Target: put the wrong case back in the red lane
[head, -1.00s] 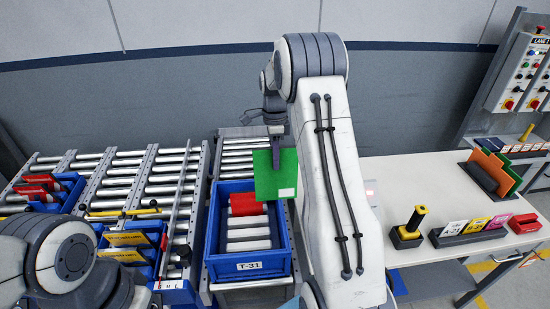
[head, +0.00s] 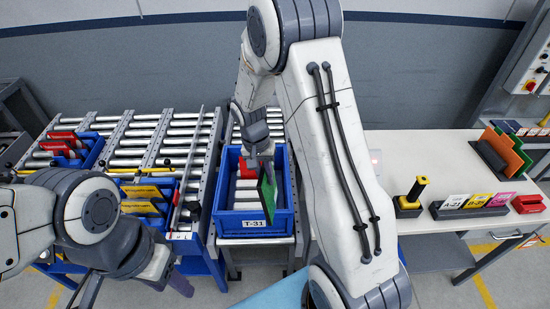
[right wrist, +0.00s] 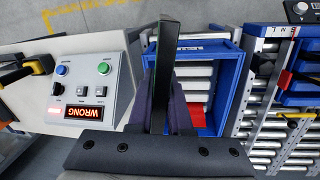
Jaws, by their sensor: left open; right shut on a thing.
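My right gripper (head: 264,160) is shut on a green case (head: 267,198), held upright and nearly edge-on over or partly inside the blue T-31 tote (head: 228,226). In the right wrist view the held case (right wrist: 168,50) looks like a dark slab between the fingers. A red case (head: 246,170) lies at the far end of the tote and also shows in the right wrist view (right wrist: 198,114). Several red cases (head: 62,144) stand in a blue bin on the far-left roller lane. My left gripper (head: 172,282) is open and empty at the lower left, partly hidden by its wrist.
Yellow cases (head: 146,192) stand in a blue bin on the roller lane left of the tote. A control box (right wrist: 100,85) in the right wrist view shows a lit WRONG display (right wrist: 86,115). The white table (head: 415,150) holds a rack of orange and green cases (head: 505,150) and a stamp (head: 412,195).

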